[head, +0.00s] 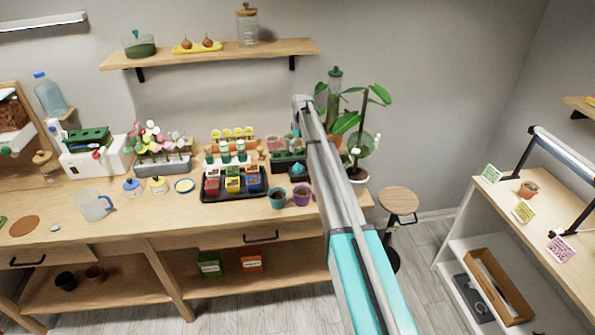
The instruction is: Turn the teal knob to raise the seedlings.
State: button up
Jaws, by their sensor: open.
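A small teal knob (298,168) sits on a dark block at the front of a dark planter (280,164) on the wooden bench, right of the middle. Small green seedlings (285,155) show low in the planter. My arm passes just right of the knob and covers the planter's right part. The arm reaches up to a rounded grey end above the planter. I cannot make out my gripper or its fingers, so its place relative to the knob does not show.
A black tray (210,197) of colourful seed packets stands left of the knob. Teal (278,199) and purple (302,195) pots stand in front of it. A leafy potted plant (358,172) is to the right. The bench front (215,222) is partly clear.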

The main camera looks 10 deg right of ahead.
aim_at(298, 164)
jog(key=shift+s+a+f+b, duration=0.15)
jog(key=shift+a+f+b, duration=0.05)
jog(key=shift+f+b, duration=2.1)
jog(key=shift+s+a+f+b, duration=0.1)
jog(key=shift+a+f+b, duration=0.05)
jog(key=shift+f+b, duration=2.15)
jog(key=shift+f, duration=0.1)
jog(key=shift+a, duration=0.1)
jog(key=c, duration=1.2)
jog(key=shift+o, duration=0.2)
